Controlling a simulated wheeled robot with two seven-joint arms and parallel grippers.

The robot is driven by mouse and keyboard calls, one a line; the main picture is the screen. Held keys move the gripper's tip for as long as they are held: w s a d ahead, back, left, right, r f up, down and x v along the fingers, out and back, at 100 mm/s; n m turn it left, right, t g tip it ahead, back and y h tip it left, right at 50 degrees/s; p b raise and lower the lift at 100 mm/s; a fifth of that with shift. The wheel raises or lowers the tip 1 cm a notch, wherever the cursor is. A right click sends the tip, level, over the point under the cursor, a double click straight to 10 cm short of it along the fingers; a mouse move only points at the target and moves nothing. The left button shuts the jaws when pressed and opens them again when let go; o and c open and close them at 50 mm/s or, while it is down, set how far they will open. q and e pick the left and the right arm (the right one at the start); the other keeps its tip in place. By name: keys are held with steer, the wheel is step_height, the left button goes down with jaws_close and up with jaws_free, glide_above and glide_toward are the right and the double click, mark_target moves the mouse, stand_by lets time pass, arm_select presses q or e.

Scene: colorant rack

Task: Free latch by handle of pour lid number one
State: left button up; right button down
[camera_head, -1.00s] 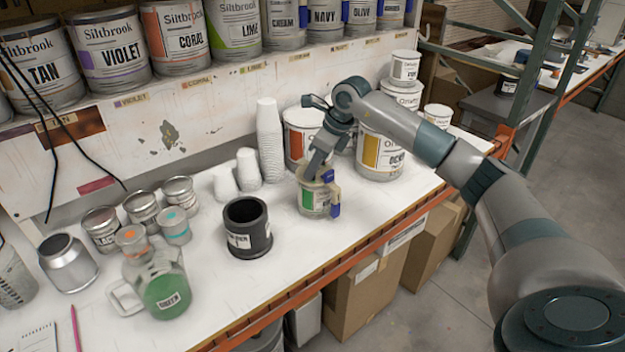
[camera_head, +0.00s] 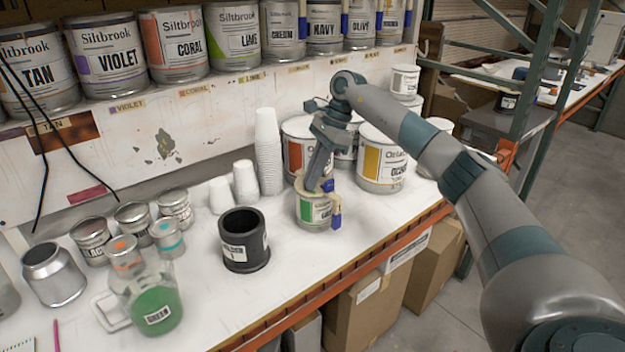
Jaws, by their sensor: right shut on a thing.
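A small metal can (camera_head: 313,216) with a green and white label stands upright on the white bench. A beige pour lid (camera_head: 302,188) sits on its top. Blue parts show on the lid's right side: one near the rim (camera_head: 328,185) and one hanging lower (camera_head: 337,221), with a beige strip between them. My right gripper (camera_head: 312,187) points down at the lid from above and is shut on a part of it. I cannot tell exactly which part, as the fingers cover it. My left gripper is out of view.
A black cup (camera_head: 244,240) stands left of the can, stacked white cups (camera_head: 267,150) behind. Large paint cans (camera_head: 382,160) stand close behind my gripper. A green-filled jug (camera_head: 150,300) is at front left. The orange bench edge (camera_head: 300,312) runs in front.

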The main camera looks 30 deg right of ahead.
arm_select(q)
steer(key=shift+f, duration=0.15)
arm_select(e)
steer(key=shift+n+g, duration=0.3)
steer(key=shift+n, duration=0.2)
stand_by(1.7)
steer(key=c, duration=2.2)
jaws_free()
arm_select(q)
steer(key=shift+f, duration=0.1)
arm_select(e)
steer(key=shift+r, duration=0.15)
